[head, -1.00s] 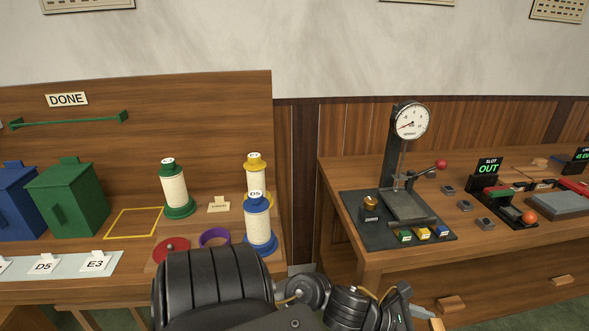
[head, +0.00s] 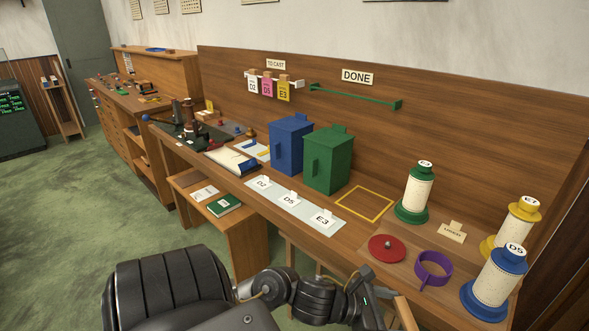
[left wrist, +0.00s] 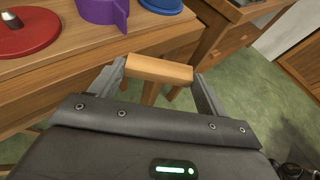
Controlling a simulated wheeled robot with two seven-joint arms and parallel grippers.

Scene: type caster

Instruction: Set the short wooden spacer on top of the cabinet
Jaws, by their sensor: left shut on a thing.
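A short light-brown wooden spacer (left wrist: 158,70) lies crosswise between the fingers of my left gripper (left wrist: 160,76), which is shut on it. In the head view the left gripper (head: 386,306) is low, in front of the bench, and the spacer (head: 405,314) shows in part at the bottom edge. A blue box-shaped cabinet (head: 290,143) and a green one (head: 327,160) stand on the bench, left of the yellow outline. I cannot tell which piece of furniture is the cabinet meant. My right gripper is not in view.
The bench (head: 330,240) holds a label strip (head: 296,209), a red disc (head: 387,248), a purple ring (head: 434,268) and upright spools, including a green-based one (head: 415,194). A drawered wooden unit (head: 124,117) stands at the far left. Green floor lies open at left.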

